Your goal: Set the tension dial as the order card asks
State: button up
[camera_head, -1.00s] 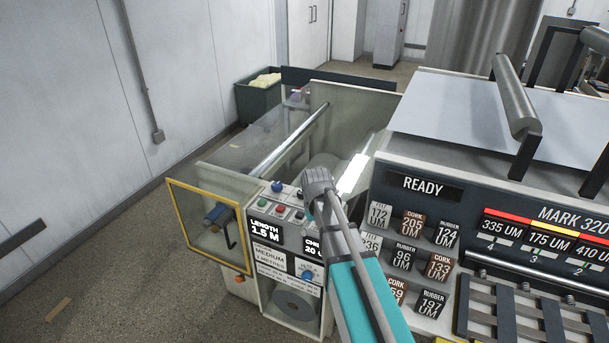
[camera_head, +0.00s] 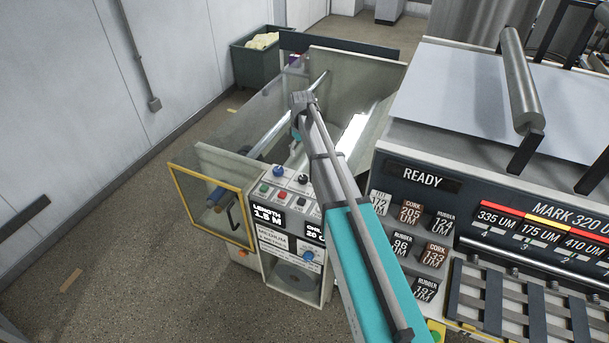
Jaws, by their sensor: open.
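The order card (camera_head: 272,240) is a white printed label on the front of the grey machine. Its large word reads "MEDIUM"; the smaller lines are hard to read now. A blue knob with marks around it (camera_head: 308,256), which looks like the tension dial, sits right of the card; its exact setting is too small to read. My gripper (camera_head: 303,103) is at the end of my teal and grey arm, above and behind the button panel, well apart from the dial. It is open; its fingertips are mostly hidden behind the wrist, and I see nothing held.
Several buttons and another blue knob (camera_head: 278,171) sit on the machine's top panel (camera_head: 284,190). A length display (camera_head: 267,213) is below. A yellow-framed clear guard (camera_head: 210,207) stands at left. The READY coating machine (camera_head: 425,178) with labelled blocks is close at right.

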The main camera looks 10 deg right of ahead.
aim_at(303, 177)
jog(key=shift+d+f, duration=0.15)
jog(key=shift+f, duration=0.05)
notch_tip(303, 177, down, 13)
jog(key=b, duration=1.3)
jog(key=shift+f+b, duration=0.2)
jog(key=shift+b, duration=0.2)
jog(key=shift+s, duration=0.1)
jog(key=c, duration=1)
jog(key=shift+d, duration=0.1)
jog(key=shift+c, duration=0.7)
